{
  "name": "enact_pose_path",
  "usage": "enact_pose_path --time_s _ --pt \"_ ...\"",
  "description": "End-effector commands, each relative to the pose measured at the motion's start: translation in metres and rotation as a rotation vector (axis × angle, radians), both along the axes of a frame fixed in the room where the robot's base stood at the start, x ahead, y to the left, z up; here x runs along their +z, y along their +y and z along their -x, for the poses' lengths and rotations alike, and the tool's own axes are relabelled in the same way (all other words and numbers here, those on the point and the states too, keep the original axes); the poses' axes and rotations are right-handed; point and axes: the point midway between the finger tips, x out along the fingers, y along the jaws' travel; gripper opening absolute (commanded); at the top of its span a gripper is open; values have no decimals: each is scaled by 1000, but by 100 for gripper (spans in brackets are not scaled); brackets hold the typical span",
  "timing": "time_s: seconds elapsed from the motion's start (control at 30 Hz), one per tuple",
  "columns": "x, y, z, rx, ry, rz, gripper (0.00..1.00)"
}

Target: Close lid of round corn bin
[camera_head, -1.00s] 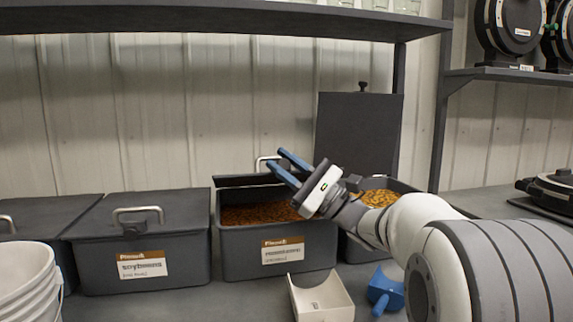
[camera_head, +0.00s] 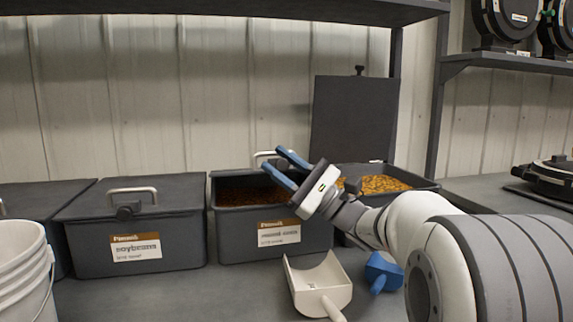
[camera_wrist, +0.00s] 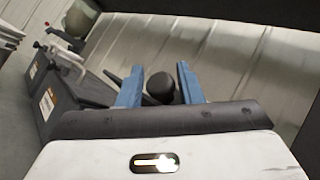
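The bin below my gripper (camera_head: 281,174) holds orange-brown kernels (camera_head: 245,195) and has a blurred label, so I cannot confirm it is the round corn bin (camera_head: 228,240). In the wrist view a dark round knob (camera_wrist: 160,87) shows between the fingers (camera_wrist: 160,86); contact is unclear. My wrist hides the bin's right corner.
The right bin (camera_head: 415,184) holds yellow kernels; its lid (camera_head: 352,125) stands upright. The soybeans bin (camera_head: 85,245) is closed. A white scoop (camera_head: 318,285) and blue scoop (camera_head: 383,272) lie in front. A shelf (camera_head: 200,7) hangs above.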

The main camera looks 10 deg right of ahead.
Motion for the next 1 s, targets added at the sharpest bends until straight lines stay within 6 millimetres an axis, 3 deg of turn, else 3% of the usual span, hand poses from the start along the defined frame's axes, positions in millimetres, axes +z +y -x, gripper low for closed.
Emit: enact_pose_path --time_s 0.13,0.47,0.7,1.0 --pt "0 0 0 0 -1 0 43" --pt "-3 -6 2 -4 -1 -1 43" --pt "-28 -41 19 -6 4 -3 43" --pt "-25 -104 52 -6 -1 -2 43"
